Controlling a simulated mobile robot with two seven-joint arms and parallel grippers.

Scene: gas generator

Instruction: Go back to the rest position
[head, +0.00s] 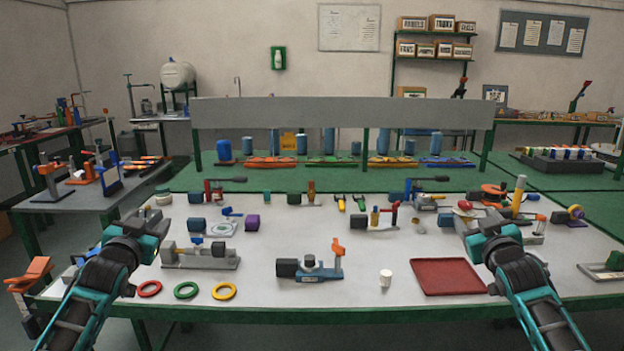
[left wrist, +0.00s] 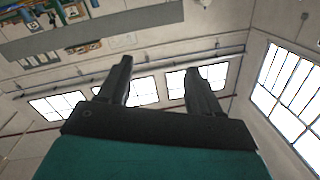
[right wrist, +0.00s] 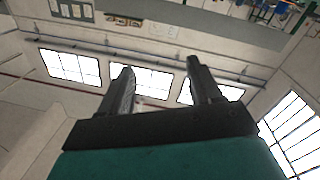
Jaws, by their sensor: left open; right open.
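My left gripper (left wrist: 158,85) is open and empty in the left wrist view, its two dark fingers apart against the wall and windows. My right gripper (right wrist: 160,85) is likewise open and empty in the right wrist view. In the head view my two teal and black arms come in from the lower left and lower right, over the front part of the white-topped table (head: 350,306). The fingers themselves are hard to make out in the head view. Both wrist views look up at the room, away from the tabletop.
A grey panel (head: 340,113) spans behind. The front middle is mostly clear.

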